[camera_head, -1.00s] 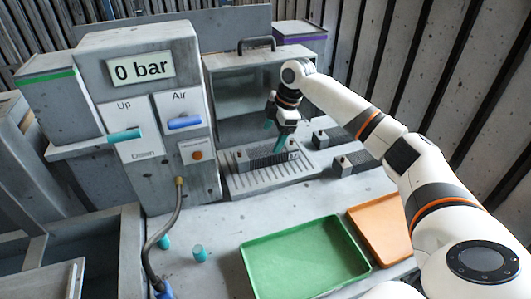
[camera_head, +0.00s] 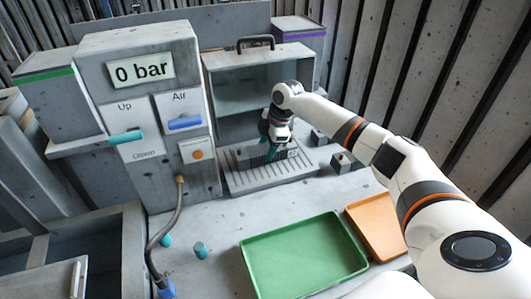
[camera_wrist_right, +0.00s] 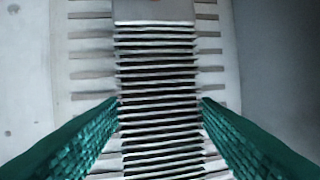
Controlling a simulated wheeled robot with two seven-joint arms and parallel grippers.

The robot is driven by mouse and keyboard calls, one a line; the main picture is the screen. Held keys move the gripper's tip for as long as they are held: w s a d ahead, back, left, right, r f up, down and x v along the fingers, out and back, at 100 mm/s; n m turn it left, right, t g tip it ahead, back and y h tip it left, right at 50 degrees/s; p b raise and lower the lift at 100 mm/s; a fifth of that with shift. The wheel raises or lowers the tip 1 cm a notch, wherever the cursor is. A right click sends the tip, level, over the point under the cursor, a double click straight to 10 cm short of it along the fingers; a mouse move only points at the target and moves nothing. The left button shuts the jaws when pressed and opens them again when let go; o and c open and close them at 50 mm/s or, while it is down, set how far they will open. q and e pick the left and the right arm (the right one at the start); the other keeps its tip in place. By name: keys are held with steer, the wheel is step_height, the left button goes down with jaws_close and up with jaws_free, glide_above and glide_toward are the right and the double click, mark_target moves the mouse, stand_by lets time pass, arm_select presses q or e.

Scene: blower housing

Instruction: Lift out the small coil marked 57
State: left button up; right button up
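My right gripper (camera_head: 271,152) points down over the slotted grey tray (camera_head: 250,180) in front of the open chamber. In the right wrist view, a grey finned coil (camera_wrist_right: 157,70) runs lengthwise between the two teal fingers of the gripper (camera_wrist_right: 160,102). The fingertips lie at the coil's two long sides and appear shut on it. Slots of the tray show on both sides of the coil. In the head view the gripper hides most of the coil, and no number can be read. How far it is above the tray cannot be told. My left gripper is out of view.
A green tray (camera_head: 300,262) and an orange tray (camera_head: 378,228) lie at the front. Another block (camera_head: 341,162) stands right of the slotted tray. The grey machine (camera_head: 150,110) reads 0 bar. A hose (camera_head: 170,228) hangs at its front.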

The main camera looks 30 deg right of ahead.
mark_target(267, 148)
steer(key=c, duration=0.9)
steer(key=shift+s+r+b, duration=0.1)
steer(key=shift+r+b, duration=0.3)
steer(key=shift+b, duration=0.05)
jaws_close()
step_height(267, 148, up, 6)
steer(key=shift+r+b, duration=0.2)
steer(key=shift+b, duration=0.4)
steer(key=s+a+b, duration=0.2)
steer(key=s, duration=0.7)
steer(key=s+a+b, duration=0.2)
steer(key=s, duration=0.8)
steer(key=shift+a, duration=0.35)
